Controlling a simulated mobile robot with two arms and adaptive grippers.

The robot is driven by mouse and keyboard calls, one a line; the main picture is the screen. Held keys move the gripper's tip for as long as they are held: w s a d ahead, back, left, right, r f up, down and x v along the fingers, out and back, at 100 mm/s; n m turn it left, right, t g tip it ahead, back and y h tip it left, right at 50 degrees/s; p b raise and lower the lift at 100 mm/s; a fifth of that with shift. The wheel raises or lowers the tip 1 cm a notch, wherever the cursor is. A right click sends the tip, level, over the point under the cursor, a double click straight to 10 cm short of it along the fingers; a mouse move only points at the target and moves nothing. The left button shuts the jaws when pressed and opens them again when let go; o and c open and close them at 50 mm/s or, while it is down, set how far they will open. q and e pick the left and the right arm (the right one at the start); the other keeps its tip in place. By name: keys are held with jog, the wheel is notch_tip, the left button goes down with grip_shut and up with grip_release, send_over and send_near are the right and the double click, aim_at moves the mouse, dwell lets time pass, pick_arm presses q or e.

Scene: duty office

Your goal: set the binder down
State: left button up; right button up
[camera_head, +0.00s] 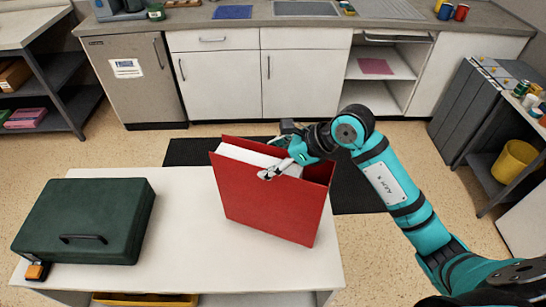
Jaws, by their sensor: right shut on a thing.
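A red binder (262,203) with white pages inside stands roughly upright at the white table (185,205), near its right side. My right gripper (276,167) is at the binder's top edge, shut on it, with the arm coming in from the right. The binder's lower edge overlaps the tabletop in the picture; I cannot tell whether it touches the table or hangs a little above. My left gripper is not in view.
A dark green case (85,220) fills the table's left part, with a small orange object (37,271) by its corner. Bare tabletop lies between case and binder. A dark mat (355,190) lies on the floor behind.

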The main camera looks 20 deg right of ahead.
aim_at(310, 168)
jog(key=o, duration=1.8)
jog(key=shift+c, duration=0.2)
jog(key=shift+r, duration=0.15)
jog(key=shift+s+d+r, duration=0.1)
jog(key=shift+s+d, duration=0.05)
jog(key=b+v, duration=0.2)
jog(key=v, duration=0.8)
jog(key=shift+s+d+r+b, duration=0.1)
jog(key=shift+d+r+b, duration=0.05)
jog(key=shift+d+b, duration=0.15)
jog(key=shift+s+d+r, duration=0.15)
jog(key=shift+s+r, duration=0.05)
jog(key=shift+r, duration=0.2)
